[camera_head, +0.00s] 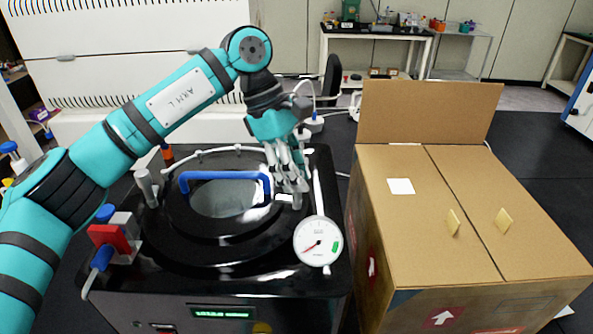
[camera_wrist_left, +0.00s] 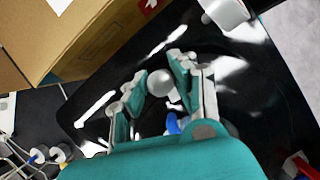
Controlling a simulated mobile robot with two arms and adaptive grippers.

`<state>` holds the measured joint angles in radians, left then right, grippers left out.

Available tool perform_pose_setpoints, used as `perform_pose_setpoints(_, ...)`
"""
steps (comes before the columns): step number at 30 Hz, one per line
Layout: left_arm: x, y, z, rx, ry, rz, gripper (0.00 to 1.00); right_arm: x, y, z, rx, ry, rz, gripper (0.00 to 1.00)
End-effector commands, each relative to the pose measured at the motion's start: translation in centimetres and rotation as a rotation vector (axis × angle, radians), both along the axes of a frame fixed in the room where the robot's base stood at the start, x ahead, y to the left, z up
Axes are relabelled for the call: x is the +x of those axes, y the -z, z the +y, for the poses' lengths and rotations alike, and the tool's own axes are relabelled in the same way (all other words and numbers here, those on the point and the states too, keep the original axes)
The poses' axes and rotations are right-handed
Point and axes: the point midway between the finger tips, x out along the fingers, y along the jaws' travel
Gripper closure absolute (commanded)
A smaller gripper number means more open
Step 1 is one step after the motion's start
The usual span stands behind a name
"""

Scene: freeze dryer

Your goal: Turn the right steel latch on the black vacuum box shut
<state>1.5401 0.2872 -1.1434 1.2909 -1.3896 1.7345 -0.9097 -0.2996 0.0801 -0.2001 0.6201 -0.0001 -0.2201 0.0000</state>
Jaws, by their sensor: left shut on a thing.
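The black vacuum box (camera_head: 215,290) stands at the front with its round lid and blue handle (camera_head: 225,176). The left steel latch (camera_head: 147,188) stands upright on the lid's left side. My left gripper (camera_head: 291,182) reaches down from above to the lid's right side and is shut on the right steel latch (camera_head: 297,201), which its fingers mostly hide. In the left wrist view, the latch's round steel top (camera_wrist_left: 161,83) shows between the two fingers of the gripper (camera_wrist_left: 158,88). The latch's exact angle is hard to tell. My right gripper is not in view.
A white dial gauge (camera_head: 318,241) stands at the box's front right, close to the latch. A large cardboard box (camera_head: 415,240) with a raised flap stands just to the right. A red block (camera_head: 108,238) is at the left front edge. A white cabinet fills the back left.

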Motion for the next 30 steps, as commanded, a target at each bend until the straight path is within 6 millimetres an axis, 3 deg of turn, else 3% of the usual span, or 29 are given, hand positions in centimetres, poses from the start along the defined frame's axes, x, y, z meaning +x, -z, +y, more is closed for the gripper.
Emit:
perform_pose_setpoints(13,0.03,-0.1,-0.01,0.0,0.01,-0.003,1.0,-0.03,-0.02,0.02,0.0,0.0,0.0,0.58)
perform_pose_setpoints(14,0.03,-0.1,-0.01,0.0,0.009,-0.003,0.72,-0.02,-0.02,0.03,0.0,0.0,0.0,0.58)
perform_pose_setpoints(18,0.02,-0.08,-0.01,0.0,0.009,-0.003,0.53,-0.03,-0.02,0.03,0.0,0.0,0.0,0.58)
perform_pose_setpoints(30,0.19,-0.94,0.3,0.0,0.007,-0.003,0.52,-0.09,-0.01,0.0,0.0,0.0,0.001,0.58)
